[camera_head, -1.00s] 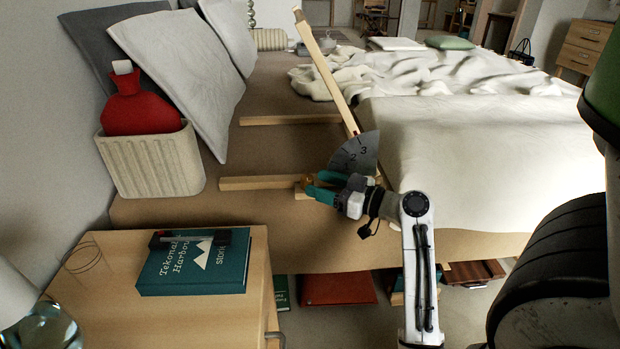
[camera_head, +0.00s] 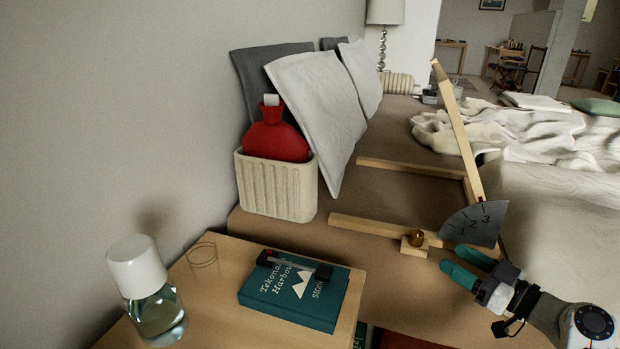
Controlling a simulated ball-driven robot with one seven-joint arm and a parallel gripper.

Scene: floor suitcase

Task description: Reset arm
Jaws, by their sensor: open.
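My gripper (camera_head: 461,268) shows at the lower right, with its two teal fingers spread apart and nothing between them. It is just in front of a small wooden block with a brown round knob (camera_head: 417,238), and apart from it as far as I can see. A wooden frame (camera_head: 385,231) lies on the bed, with a slanted wooden bar (camera_head: 457,130) rising from it. A grey numbered dial plate (camera_head: 474,224) stands by the bar's lower end, just above my gripper.
A nightstand (camera_head: 215,325) at the front holds a teal book (camera_head: 290,305) with a black-ended item on it, and a glass lamp (camera_head: 150,290). A ribbed planter (camera_head: 275,188) holds a red hot-water bottle (camera_head: 274,137). Pillows (camera_head: 320,115) lean on the wall.

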